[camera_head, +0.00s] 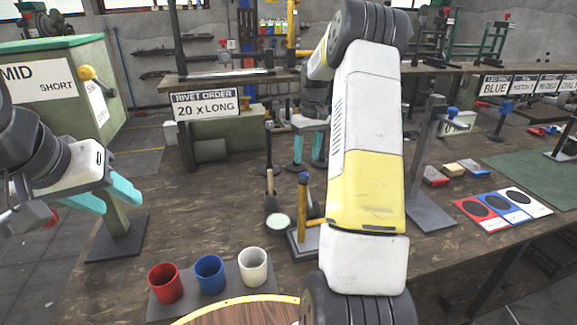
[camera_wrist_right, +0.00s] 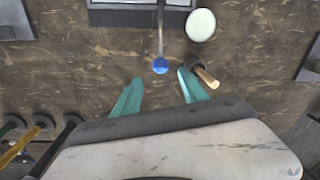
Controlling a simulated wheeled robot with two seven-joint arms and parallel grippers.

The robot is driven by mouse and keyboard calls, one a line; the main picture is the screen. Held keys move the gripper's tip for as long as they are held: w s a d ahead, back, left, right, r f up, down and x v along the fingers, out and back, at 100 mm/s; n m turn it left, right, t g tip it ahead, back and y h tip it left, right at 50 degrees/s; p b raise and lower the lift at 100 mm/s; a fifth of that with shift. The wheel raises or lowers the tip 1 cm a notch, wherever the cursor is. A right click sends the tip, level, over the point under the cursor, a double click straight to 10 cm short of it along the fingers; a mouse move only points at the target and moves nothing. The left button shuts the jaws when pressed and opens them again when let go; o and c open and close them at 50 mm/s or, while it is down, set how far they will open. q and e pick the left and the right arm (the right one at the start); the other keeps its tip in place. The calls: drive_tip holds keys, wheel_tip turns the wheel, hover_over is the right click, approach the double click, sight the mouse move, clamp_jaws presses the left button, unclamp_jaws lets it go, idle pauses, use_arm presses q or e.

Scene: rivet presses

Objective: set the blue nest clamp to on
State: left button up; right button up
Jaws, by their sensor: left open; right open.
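A lever with a blue knob (camera_head: 303,178), likely the blue nest clamp, stands upright on a dark base plate (camera_head: 296,246) mid-bench. In the right wrist view, its blue knob (camera_wrist_right: 160,65) sits ahead of the gap between my fingertips, and its rod runs up to the plate. My right gripper (camera_head: 308,150) is open and empty behind the lever; it also shows in the right wrist view (camera_wrist_right: 160,80). I see no contact with the knob. My right arm hides part of the base. My left gripper (camera_head: 110,196) is open and empty at the left.
A hammer (camera_wrist_right: 205,75) stands close to my right fingertip, by a pale green disc (camera_head: 278,221). Red (camera_head: 165,283), blue (camera_head: 210,273) and white cups (camera_head: 253,266) stand in front. A grey post stand (camera_head: 430,170) is right of my arm. Coloured cards (camera_head: 503,207) lie right.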

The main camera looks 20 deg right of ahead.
drive_tip(key=f, duration=0.7)
drive_tip(key=shift+s+a, duration=0.1)
drive_tip(key=shift+a, duration=0.25)
clamp_jaws()
idle(1.0)
